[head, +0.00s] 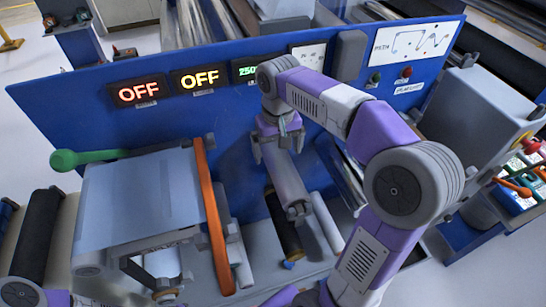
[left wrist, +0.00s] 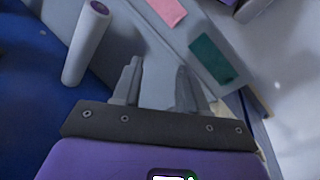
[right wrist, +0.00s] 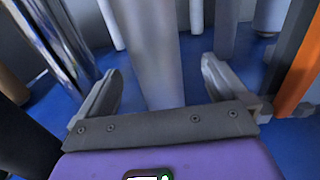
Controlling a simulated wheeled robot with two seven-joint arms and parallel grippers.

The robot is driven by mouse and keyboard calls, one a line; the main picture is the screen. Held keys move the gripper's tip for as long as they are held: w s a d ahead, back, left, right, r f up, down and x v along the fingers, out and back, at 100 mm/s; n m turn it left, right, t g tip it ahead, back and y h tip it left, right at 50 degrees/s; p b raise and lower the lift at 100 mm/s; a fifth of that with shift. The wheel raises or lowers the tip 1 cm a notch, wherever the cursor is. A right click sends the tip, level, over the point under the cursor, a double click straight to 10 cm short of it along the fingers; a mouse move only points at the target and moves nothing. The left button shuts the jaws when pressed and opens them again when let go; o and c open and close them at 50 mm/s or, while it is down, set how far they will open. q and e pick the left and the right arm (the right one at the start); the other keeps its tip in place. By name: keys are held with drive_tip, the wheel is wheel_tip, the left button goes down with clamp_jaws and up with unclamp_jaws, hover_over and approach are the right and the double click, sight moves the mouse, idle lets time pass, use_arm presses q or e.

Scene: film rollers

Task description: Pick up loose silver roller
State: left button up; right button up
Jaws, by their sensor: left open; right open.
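A smooth grey-silver roller (head: 287,182) slants down in front of the blue panel in the head view. It also shows as a broad grey cylinder in the right wrist view (right wrist: 150,40). My right gripper (head: 281,145) is at its upper part, with the open fingers on either side of it. The right wrist view shows these fingers (right wrist: 161,72) apart with the roller between them; I cannot tell whether they touch it. My left gripper (left wrist: 157,78) is open and empty in the left wrist view and is outside the head view.
An orange bar (head: 212,215) and a green-handled lever (head: 85,158) stand left of the roller. A black roller (head: 283,225) and a white roller (head: 326,222) are close by. A shiny chrome roller (right wrist: 52,40) is left in the right wrist view. The blue panel (head: 230,125) stands behind.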

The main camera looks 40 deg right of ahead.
sight(280, 158)
drive_tip(key=f, duration=0.6)
drive_tip(key=shift+s+d+f, duration=0.1)
drive_tip(key=shift+s+d, duration=0.2)
drive_tip(key=shift+w, duration=0.1)
drive_tip(key=c, duration=1.5)
drive_tip(key=shift+r, duration=0.2)
